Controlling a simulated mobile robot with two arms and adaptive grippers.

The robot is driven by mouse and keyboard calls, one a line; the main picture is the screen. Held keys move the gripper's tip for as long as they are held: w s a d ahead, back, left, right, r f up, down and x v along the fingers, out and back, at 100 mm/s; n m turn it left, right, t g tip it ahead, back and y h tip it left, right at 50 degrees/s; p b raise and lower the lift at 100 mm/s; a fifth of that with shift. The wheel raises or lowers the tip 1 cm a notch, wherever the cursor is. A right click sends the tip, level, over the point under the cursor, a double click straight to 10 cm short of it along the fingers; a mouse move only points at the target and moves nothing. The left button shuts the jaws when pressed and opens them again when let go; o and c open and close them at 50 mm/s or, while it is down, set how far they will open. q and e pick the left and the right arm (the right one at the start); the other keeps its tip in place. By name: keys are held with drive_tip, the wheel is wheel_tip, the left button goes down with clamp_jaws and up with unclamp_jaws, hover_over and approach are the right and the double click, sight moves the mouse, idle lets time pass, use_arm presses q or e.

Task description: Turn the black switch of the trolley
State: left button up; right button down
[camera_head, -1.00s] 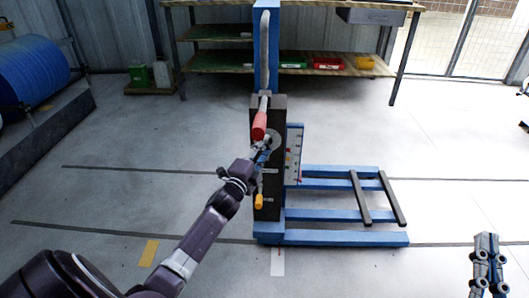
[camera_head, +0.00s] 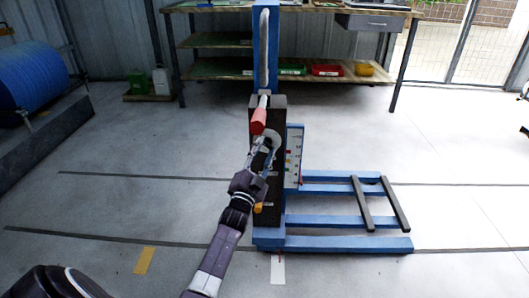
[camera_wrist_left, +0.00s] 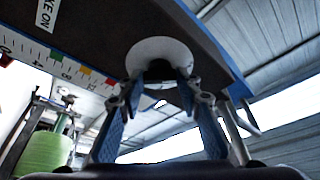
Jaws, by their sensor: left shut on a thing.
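The blue trolley (camera_head: 266,62) stands upright in the middle of the head view, with a dark box (camera_head: 266,102) on its column. In the left wrist view, the black switch (camera_wrist_left: 159,68) sits at the centre of a pale round disc (camera_wrist_left: 150,50) on the box. My left gripper (camera_head: 264,145) is at this disc; in the left wrist view its fingers (camera_wrist_left: 159,92) are closed on either side of the switch. In the head view the gripper hides the switch, and part of the disc (camera_head: 274,136) shows. My right gripper is not in view.
A red handle (camera_head: 258,121) is just above my left gripper, and a yellow-orange part (camera_head: 258,207) is below it. A scale panel (camera_head: 294,155) is beside the box. The trolley's blue base (camera_head: 335,242) extends right. Open floor (camera_head: 130,205) lies left.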

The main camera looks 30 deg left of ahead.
use_arm(q)
drive_tip(key=shift+a+f, duration=0.1)
idle(0.4)
drive_tip(key=o, duration=1.2)
drive_tip(key=shift+c, duration=0.2)
drive_tip(key=v, duration=1.2)
drive_tip(key=shift+f, duration=0.1)
